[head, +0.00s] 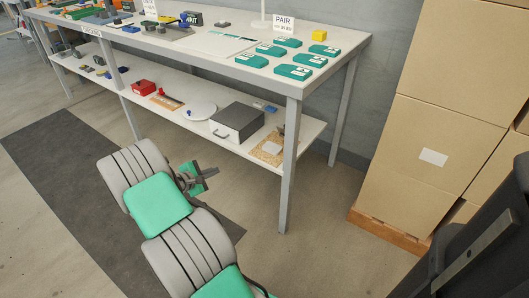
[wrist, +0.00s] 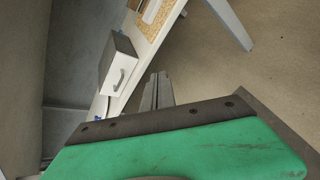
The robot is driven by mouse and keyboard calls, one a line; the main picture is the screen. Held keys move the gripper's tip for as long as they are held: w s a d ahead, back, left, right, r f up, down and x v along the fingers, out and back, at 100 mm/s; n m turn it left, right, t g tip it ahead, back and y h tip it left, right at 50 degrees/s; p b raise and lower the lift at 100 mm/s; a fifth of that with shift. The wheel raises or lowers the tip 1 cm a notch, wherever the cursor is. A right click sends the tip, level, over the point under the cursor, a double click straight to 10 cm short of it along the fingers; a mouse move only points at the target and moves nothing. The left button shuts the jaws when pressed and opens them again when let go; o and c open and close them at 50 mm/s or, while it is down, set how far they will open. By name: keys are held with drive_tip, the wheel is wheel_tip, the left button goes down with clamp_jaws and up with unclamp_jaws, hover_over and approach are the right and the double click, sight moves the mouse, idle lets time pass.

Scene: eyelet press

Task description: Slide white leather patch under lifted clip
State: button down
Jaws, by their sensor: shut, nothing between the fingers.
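A tan cork-like board (head: 262,154) lies at the right end of the lower shelf, with a pale flat piece, likely the white leather patch (head: 271,149), on it. A small dark grey part, possibly the clip (head: 281,130), stands at the board's back edge; whether it is lifted is too small to tell. In the wrist view the board (wrist: 148,27) and pale piece (wrist: 152,11) are cut off at the top edge. My gripper (wrist: 160,76) is shut and empty, in front of the shelf and apart from the board. It also shows in the head view (head: 204,175).
A grey box with a handle (head: 237,122) stands left of the board. A white disc (head: 196,110) and red box (head: 144,87) are farther left. A table leg (head: 288,170) rises near the board. Cardboard boxes (head: 435,130) stand right. Floor in front is free.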

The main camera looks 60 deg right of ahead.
sight(265, 157)
drive_tip(key=s+d+f+n+g+h, duration=0.2)
drive_tip(key=s+d+f+n+h, duration=0.25)
drive_tip(key=s+d+n, duration=0.4)
drive_tip(key=shift+h, duration=0.35)
drive_tip(key=d, duration=0.4)
drive_tip(key=s+d+b, duration=0.1)
drive_tip(key=d, duration=0.2)
drive_tip(key=s+d+b, duration=0.1)
drive_tip(key=d, duration=0.3)
drive_tip(key=shift+s+d+f, duration=0.1)
drive_tip(key=shift+s+d, duration=0.1)
drive_tip(key=shift+d, duration=0.15)
drive_tip(key=shift+d+b, duration=0.35)
drive_tip(key=shift+d, duration=0.25)
